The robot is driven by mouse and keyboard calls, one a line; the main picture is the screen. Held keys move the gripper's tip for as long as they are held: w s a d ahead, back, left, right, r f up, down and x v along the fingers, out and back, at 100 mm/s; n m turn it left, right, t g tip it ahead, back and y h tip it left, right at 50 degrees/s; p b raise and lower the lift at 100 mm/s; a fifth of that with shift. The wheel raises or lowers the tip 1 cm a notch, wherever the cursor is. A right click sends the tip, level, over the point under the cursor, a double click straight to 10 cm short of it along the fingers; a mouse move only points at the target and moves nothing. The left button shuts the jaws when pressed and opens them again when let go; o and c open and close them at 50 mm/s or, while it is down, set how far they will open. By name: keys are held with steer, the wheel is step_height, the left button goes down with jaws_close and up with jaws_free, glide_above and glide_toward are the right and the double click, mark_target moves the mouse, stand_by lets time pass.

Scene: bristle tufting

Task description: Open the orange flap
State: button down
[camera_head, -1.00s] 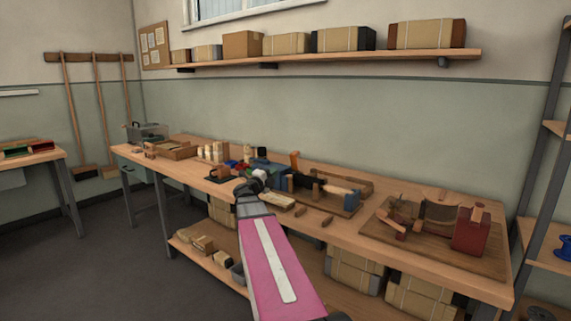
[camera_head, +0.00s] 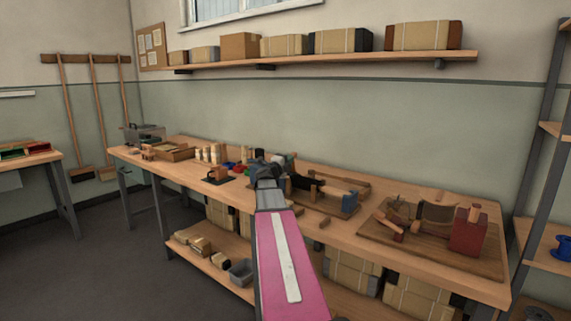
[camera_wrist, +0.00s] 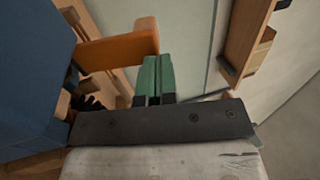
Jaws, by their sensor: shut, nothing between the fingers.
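The orange flap (camera_wrist: 118,50) is in the upper left of the wrist view, sticking out to the right from the side of a blue body (camera_wrist: 35,75). My gripper (camera_wrist: 156,62) shows there as two green fingers closed together, with nothing between them. The fingers are right beside the flap's free end. I cannot tell if they touch it. In the head view my gripper (camera_head: 290,160) is over the workbench, and my wrist hides much of the blue machine (camera_head: 350,204). I cannot make out the flap clearly in the head view.
The workbench (camera_head: 400,258) holds a board with a red block (camera_head: 469,232) on the right and a wooden tray (camera_head: 172,153) on the left. A shelf with boxes (camera_head: 335,40) runs along the wall above. The floor at the left is clear.

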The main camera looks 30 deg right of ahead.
stand_by(0.3)
steer(key=x, duration=0.4)
steer(key=shift+a+r, duration=0.1)
steer(key=shift+r, duration=0.1)
steer(key=shift+s+a, duration=0.1)
steer(key=shift+s, duration=0.05)
